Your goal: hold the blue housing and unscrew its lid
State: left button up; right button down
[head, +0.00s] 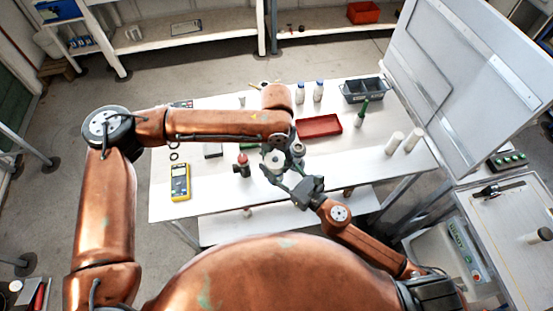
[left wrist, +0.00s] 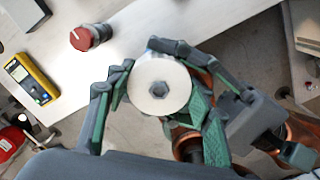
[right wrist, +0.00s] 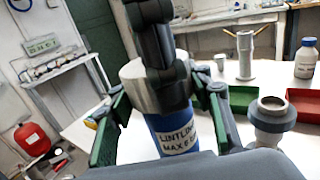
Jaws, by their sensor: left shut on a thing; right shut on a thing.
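The blue housing (right wrist: 174,135) stands upright in the right wrist view, with a printed label on its front. Its pale round lid (left wrist: 159,85) shows from above in the left wrist view, with a hex boss at its middle. The lid also shows in the head view (head: 273,160). My left gripper (left wrist: 160,80) is shut around the lid from above. My right gripper (right wrist: 165,103) is shut on the housing from the side, one finger on each side, just below the lid. The housing's lower end is hidden, and I cannot tell whether the lid has turned.
A yellow meter (head: 180,181) and a red-topped part (head: 243,165) lie left of the grippers. A red tray (head: 319,126), white bottles (head: 318,91) and a dark bin (head: 362,90) stand behind. Two pale cylinders (head: 394,142) stand right. A tall panel (head: 470,80) rises at the right.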

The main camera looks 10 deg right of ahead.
pick_arm(q)
jog(key=o, duration=0.9)
jog(key=shift+s+d, duration=0.35)
jog(key=shift+c, duration=0.2)
jog(key=o, duration=0.3)
jog(key=shift+w+a, duration=0.1)
jog(key=shift+r, duration=2.3)
jog(key=shift+c, duration=0.3)
jog(key=r, duration=0.3)
jog(key=shift+w+a, duration=0.2)
jog(key=shift+a, duration=0.1)
jog(key=shift+f, duration=3.85)
jog(key=shift+c, duration=0.6)
